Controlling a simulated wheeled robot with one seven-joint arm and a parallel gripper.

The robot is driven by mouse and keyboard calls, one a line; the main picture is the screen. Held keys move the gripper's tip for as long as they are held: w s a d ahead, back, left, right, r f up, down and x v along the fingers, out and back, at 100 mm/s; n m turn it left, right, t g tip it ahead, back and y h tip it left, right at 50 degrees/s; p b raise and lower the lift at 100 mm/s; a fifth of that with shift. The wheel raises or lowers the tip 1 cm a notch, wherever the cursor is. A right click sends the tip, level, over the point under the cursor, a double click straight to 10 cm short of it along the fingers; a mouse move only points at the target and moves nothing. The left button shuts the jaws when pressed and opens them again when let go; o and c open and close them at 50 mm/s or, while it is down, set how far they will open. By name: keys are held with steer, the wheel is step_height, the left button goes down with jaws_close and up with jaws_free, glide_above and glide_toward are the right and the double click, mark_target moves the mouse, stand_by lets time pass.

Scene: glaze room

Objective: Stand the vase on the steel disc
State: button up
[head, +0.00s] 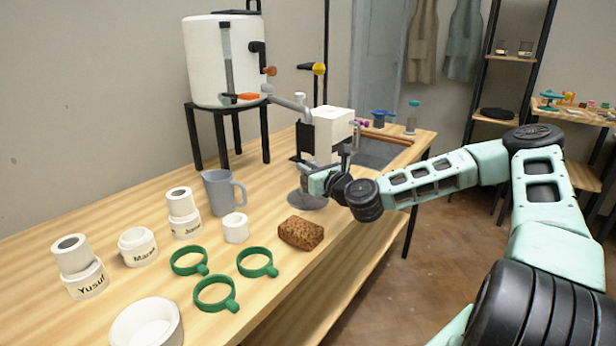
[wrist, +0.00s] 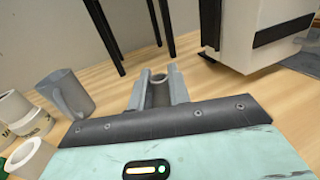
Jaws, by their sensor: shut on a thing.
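My gripper (head: 312,174) is low over the steel disc (head: 302,202), near the far half of the table. In the wrist view my gripper (wrist: 157,88) is shut on a small grey, round-mouthed thing, which I take to be the vase (wrist: 158,94). Its open rim faces up between the fingers. Its lower part is hidden by my gripper, so I cannot tell whether its base touches the disc. The disc is partly covered by my gripper in the head view.
A white block with black bands (head: 334,128) stands close behind my gripper. A grey jug (head: 220,190), a white tank on a black stand (head: 226,60), green rings (head: 256,262), a brown sponge (head: 300,233) and several labelled white jars (head: 138,246) share the table.

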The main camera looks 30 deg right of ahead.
steer(key=shift+f, duration=0.95)
steer(key=o, duration=0.9)
steer(key=s, duration=0.3)
steer(key=s+p, duration=0.1)
steer(key=s, duration=0.6)
steer(key=shift+s+d+r, duration=0.2)
steer(key=shift+s+d, duration=0.05)
steer(key=shift+s, duration=0.15)
steer(key=shift+s+f+p, duration=0.15)
steer(key=shift+s+p, duration=0.3)
steer(key=shift+s, duration=0.2)
